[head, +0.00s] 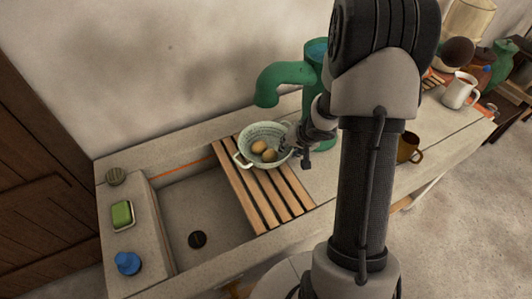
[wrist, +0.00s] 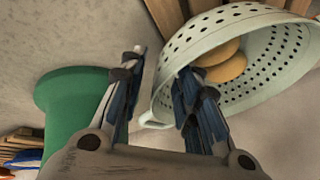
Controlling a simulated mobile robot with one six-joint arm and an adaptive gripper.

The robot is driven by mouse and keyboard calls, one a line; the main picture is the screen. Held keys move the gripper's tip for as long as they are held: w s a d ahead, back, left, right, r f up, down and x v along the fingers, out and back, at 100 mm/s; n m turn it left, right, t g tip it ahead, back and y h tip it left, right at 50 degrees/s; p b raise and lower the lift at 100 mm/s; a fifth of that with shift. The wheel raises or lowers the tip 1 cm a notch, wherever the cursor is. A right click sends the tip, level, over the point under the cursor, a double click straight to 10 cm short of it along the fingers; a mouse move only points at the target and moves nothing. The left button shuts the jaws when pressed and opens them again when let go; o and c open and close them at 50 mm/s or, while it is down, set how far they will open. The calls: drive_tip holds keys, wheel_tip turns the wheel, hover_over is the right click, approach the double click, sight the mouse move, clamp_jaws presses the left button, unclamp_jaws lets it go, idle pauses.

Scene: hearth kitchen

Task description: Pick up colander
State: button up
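The colander (head: 266,130) is pale green-white with holes and small side handles. It sits upright on the slatted wooden rack (head: 243,196) across the sink, with two brownish egg-like things (head: 269,156) inside. My gripper (head: 306,153) is at the colander's right side in the head view, partly hidden by my arm. In the wrist view my gripper (wrist: 158,78) has its fingers apart. The right finger overlaps the colander's inside (wrist: 282,48), and the left finger is outside it. The near rim and a handle show between them; contact cannot be told.
A green pump or tap (head: 288,74) stands close behind the colander. The stone sink basin (head: 205,205) is left of the rack. A sponge (head: 122,214) and blue object (head: 128,263) are on the left ledge. A brown mug (head: 407,147) stands right of my arm.

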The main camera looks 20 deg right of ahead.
clamp_jaws()
idle(0.6)
